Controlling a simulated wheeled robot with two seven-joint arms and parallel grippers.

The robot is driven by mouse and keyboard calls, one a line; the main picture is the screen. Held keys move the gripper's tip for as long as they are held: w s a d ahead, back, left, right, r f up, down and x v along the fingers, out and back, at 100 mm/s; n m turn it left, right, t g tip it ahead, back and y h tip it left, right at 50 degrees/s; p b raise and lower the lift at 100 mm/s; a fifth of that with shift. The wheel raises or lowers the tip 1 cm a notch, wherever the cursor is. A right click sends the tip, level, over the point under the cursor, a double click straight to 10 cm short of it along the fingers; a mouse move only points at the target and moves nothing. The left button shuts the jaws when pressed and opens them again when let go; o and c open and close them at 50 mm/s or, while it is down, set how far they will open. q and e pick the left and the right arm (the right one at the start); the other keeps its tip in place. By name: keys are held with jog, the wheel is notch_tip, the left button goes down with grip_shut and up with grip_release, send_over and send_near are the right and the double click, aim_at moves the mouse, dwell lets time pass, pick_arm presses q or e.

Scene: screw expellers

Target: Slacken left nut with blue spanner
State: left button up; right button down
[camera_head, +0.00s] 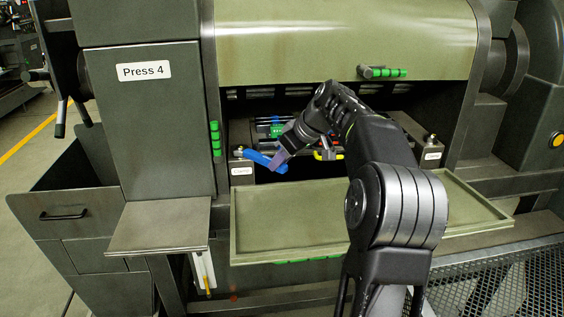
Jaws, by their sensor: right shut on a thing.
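The blue spanner (257,158) is held in my right gripper (281,160), whose arm comes in from the lower right. The gripper is shut on the spanner near its right end. The spanner's other end points left, towards the left nut (239,151) on top of the left block labelled "Clamp" (242,170). The spanner's head is right beside this nut; I cannot tell whether it is around it. A second nut (431,138) sits on the right clamp block (432,156). My left gripper is not in view.
The olive tray (290,250) juts out below the clamps, partly hidden by my right arm. The raised olive cover (345,40) with a green handle (385,72) is above. The "Press 4" cabinet (140,120) and a grey shelf (160,226) stand left.

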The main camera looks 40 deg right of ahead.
jog(key=shift+r, duration=0.2)
dwell(0.3)
jog(key=shift+r+p, duration=1.65)
jog(key=shift+r, duration=0.25)
jog(key=shift+s+a+b, duration=0.55)
jog(key=shift+s+b, duration=0.1)
jog(key=shift+b, duration=0.05)
jog(key=s+a+r+b, duration=0.1)
jog(key=s+a+b, duration=0.4)
jog(key=s+a, duration=0.2)
jog(key=shift+s+r, duration=0.25)
jog(key=shift+s, duration=0.8)
